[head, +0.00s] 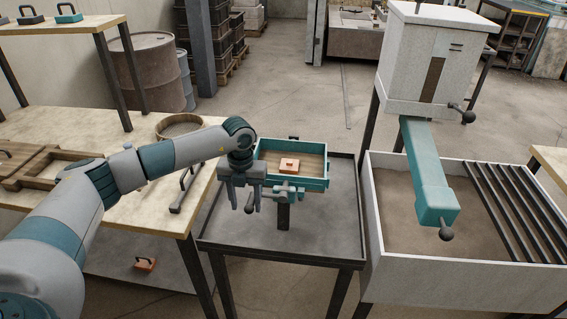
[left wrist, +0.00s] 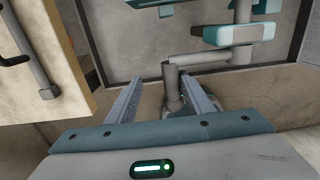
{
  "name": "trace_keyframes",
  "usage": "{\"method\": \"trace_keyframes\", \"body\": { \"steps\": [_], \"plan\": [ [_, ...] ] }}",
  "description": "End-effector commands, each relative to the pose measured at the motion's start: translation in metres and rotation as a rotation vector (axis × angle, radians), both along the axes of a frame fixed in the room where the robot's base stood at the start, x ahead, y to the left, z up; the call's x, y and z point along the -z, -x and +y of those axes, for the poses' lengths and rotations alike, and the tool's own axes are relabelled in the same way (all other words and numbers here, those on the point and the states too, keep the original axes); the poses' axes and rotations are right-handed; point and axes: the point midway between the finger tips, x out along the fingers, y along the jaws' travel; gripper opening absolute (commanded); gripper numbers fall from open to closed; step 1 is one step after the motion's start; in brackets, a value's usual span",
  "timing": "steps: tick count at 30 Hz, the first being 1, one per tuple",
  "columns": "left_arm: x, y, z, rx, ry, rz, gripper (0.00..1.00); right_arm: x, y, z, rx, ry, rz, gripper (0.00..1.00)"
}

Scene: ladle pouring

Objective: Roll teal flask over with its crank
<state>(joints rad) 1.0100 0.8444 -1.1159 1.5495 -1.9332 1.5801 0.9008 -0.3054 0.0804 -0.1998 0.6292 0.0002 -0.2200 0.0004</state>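The teal flask (head: 318,184) is an open teal-sided box, level on a dark stand above the grey tray table. An orange block (head: 289,164) sits inside it. Its crank (head: 268,193) sticks out on the near side, toward the left. The grey crank arm (left wrist: 205,58) and its upright handle (left wrist: 172,80) show in the left wrist view. My left gripper (head: 243,200) is open at the crank, with fingers pointing down. In the left wrist view its fingers (left wrist: 160,92) stand on either side of the handle, nearer the right finger; contact is unclear. My right gripper is not in view.
The dark-rimmed tray table (head: 325,235) has bare room around the stand. A wooden workbench (head: 130,213) with a round sieve (head: 180,125) is on the left. A white sand bin (head: 450,290) and a hopper with a teal chute (head: 428,175) stand on the right.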

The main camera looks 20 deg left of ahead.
Motion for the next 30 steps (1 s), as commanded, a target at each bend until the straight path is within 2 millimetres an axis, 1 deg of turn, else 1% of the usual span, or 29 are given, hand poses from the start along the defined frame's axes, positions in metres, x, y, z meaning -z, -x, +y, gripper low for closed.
{"method": "trace_keyframes", "body": {
  "steps": [1,2,14,24,30],
  "plan": [
    [0.015,0.000,-0.001,0.001,0.001,0.000,0.47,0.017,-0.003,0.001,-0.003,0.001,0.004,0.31],
    [0.013,0.001,-0.001,0.001,0.001,0.000,0.47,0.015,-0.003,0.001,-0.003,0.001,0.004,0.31],
    [-0.017,0.013,-0.004,0.002,0.003,-0.001,0.47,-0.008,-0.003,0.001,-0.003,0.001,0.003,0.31],
    [-0.047,0.023,-0.007,0.002,0.002,-0.001,0.47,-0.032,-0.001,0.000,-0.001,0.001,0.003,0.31],
    [-0.058,0.028,-0.008,0.001,0.002,-0.001,0.47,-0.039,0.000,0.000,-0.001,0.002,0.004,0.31]
  ]
}}
